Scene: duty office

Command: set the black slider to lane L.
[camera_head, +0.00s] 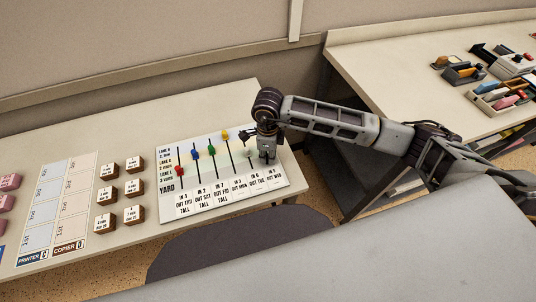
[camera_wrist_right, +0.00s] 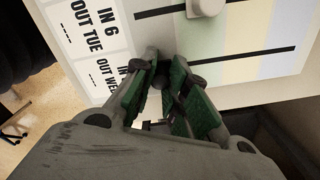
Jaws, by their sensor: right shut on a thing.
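The yard slider board (camera_head: 174,196) lies on the light desk at the centre of the head view. It has upright slots and lane labels along its left edge, too small to read surely. My right gripper (camera_head: 267,156) points down at the rightmost slot, near its lower end. In the right wrist view, the green-padded fingers (camera_wrist_right: 172,86) are closed around a small dark knob, the black slider (camera_wrist_right: 171,75), mostly hidden between them. Its slot runs on from the fingers, with the "OUT WED" label beside it. My left gripper is not in view.
The neighbouring white slider (camera_wrist_right: 206,7) is close to the gripper in the wrist view. Red (camera_head: 180,170), blue (camera_head: 195,154), green (camera_head: 212,151) and yellow (camera_head: 226,135) sliders stand further left. Brown blocks (camera_head: 106,194) sit left of the board. A second desk (camera_head: 392,62) holds trays.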

